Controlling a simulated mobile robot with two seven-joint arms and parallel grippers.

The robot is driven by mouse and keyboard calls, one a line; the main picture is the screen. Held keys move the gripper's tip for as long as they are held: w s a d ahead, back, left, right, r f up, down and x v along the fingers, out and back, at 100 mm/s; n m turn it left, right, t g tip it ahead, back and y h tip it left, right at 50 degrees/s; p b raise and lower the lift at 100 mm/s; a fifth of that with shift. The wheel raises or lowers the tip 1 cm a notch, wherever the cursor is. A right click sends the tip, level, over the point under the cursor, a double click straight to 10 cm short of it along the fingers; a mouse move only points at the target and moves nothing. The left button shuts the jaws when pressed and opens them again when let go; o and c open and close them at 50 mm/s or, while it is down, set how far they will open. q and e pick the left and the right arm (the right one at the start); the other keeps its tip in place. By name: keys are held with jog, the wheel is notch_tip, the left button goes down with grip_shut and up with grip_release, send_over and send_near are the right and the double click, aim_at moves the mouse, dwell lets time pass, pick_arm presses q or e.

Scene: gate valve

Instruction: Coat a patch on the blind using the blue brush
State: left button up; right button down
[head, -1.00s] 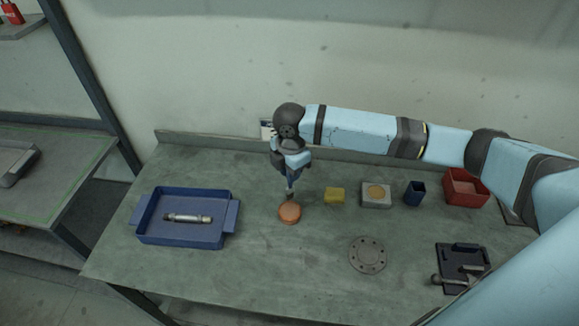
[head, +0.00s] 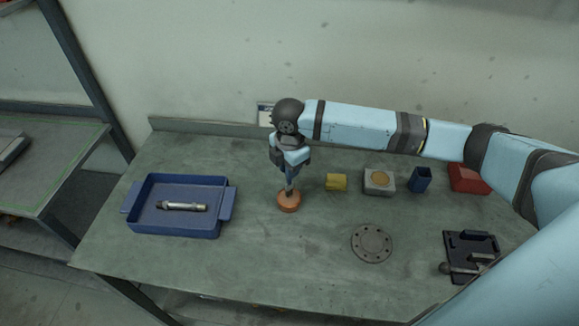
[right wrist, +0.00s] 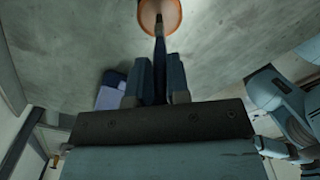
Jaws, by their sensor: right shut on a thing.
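My right gripper (head: 289,174) is shut on the blue brush (head: 289,187), which points down at a round orange pot (head: 288,204) on the bench. The right wrist view shows the brush (right wrist: 159,65) upright between the fingers (right wrist: 158,85), its end overlapping the pale inside of the orange pot (right wrist: 173,14). I cannot tell how deep the tip sits. The blind, a grey disc with a ring of holes (head: 371,243), lies flat to the right and nearer the front. My left gripper is not in view.
A blue tray (head: 131,222) holding a metal cylinder (head: 182,206) stands left. A dark fixture (head: 470,242) lies front right. The bench front middle is clear.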

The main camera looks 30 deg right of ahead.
jog(key=shift+f, duration=0.1)
dwell(0.4)
jog(key=shift+f, duration=0.45)
jog(key=shift+s+f+p, duration=0.1)
jog(key=shift+p, duration=0.4)
dwell(2.4)
notch_tip(320, 180, up, 3)
jog(key=p, duration=0.3)
jog(key=shift+r+p, duration=0.95)
jog(key=shift+p, duration=0.2)
jog(key=shift+r, duration=1.15)
